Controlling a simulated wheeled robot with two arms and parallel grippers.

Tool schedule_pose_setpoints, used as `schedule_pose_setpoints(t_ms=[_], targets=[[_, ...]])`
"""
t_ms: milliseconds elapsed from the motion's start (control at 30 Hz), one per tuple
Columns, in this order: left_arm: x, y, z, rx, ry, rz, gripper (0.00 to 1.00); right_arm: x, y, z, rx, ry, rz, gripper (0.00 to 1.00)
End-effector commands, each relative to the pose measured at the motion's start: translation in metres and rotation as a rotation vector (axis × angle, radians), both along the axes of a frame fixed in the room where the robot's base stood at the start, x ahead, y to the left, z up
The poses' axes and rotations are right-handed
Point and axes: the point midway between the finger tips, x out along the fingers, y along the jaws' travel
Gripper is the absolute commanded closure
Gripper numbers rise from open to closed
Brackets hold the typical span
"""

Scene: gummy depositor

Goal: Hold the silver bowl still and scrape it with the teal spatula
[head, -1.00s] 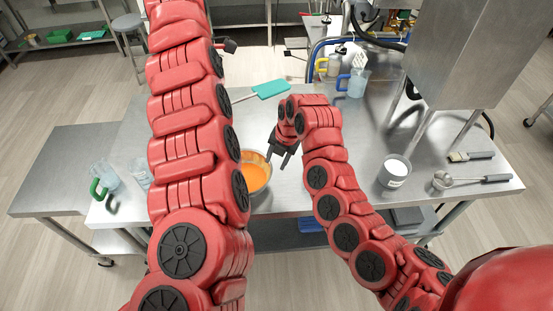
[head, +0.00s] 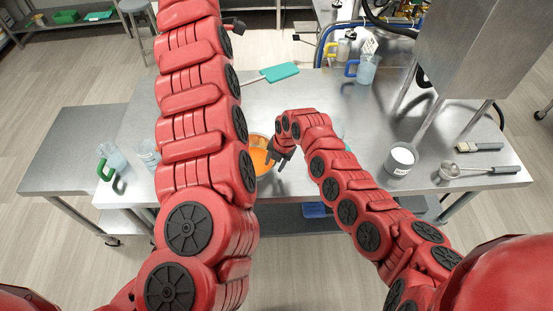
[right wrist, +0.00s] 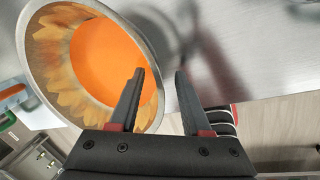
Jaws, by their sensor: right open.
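The silver bowl (head: 265,172) stands on the steel table with orange mix inside, its left side hidden by my left arm in the head view. In the right wrist view the bowl (right wrist: 42,62) shows smeared orange on its inner wall. My right gripper (head: 279,161) is open at the bowl's right edge. In the right wrist view its rim lies between the fingers (right wrist: 160,72), one over the inside and one outside; I cannot tell whether they touch. The teal spatula (head: 281,72) lies farther back on the table. My left gripper is out of view.
A white-filled cup (head: 401,159), a brush (head: 480,147) and a metal scoop (head: 450,170) are at the right. A blue-handled jug (head: 366,69) stands at the back. A green-handled jug (head: 112,160) stands left. The machine's steel housing (head: 475,50) rises back right.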

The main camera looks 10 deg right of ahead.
Motion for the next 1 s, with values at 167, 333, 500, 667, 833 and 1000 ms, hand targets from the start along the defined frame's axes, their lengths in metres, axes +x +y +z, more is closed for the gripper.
schedule_pose_setpoints(t_ms=[167, 333, 500, 667, 833, 1000], targets=[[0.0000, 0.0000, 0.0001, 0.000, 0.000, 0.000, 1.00, 0.0002, 0.0004, -0.0009, 0.001, 0.000, 0.000, 0.52], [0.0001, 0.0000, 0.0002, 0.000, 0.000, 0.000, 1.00, 0.0001, 0.0002, -0.0009, 0.000, 0.000, 0.000, 0.66], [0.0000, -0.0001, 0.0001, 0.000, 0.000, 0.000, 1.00, 0.0000, 0.0001, -0.0008, 0.000, 0.000, 0.000, 0.97], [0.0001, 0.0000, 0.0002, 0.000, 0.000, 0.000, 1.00, -0.0001, -0.0001, -0.0008, -0.001, 0.000, 0.000, 1.00], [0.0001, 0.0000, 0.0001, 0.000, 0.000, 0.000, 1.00, -0.0003, -0.0005, -0.0014, -0.001, 0.002, -0.001, 1.00], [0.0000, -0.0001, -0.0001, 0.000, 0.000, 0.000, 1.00, -0.0008, -0.0009, -0.0019, -0.003, 0.003, -0.001, 1.00]])
